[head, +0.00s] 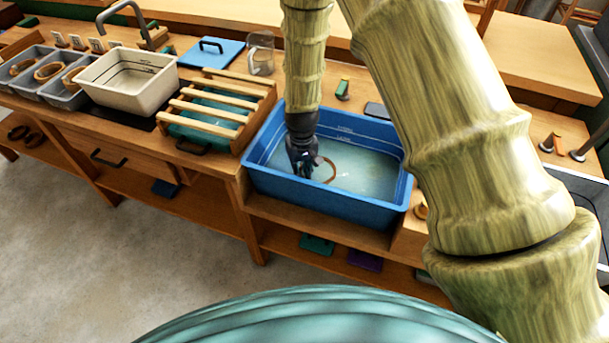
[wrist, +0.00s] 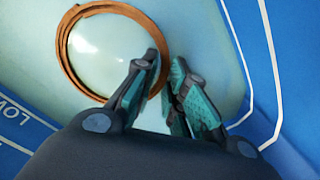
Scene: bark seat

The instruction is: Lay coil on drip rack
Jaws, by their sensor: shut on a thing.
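A brown ring-shaped coil (head: 331,168) is in the blue tub (head: 262,148), partly hidden behind my gripper in the head view. In the wrist view the coil (wrist: 68,42) shows as a thin ring, with its right side between my fingers. My gripper (head: 306,170) points down inside the tub, shut on the coil's edge; its teal-padded fingers also show in the wrist view (wrist: 164,85). The tub holds pale, clear liquid. The drip rack (head: 215,103), pale wooden slats over a teal tray, stands directly left of the tub.
A cream basin (head: 128,80) and grey bins (head: 62,90) with other coils stand at the far left. A glass jug (head: 261,53) and blue board (head: 212,52) are behind the rack. The rack's slats are bare. The tub's walls surround my gripper.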

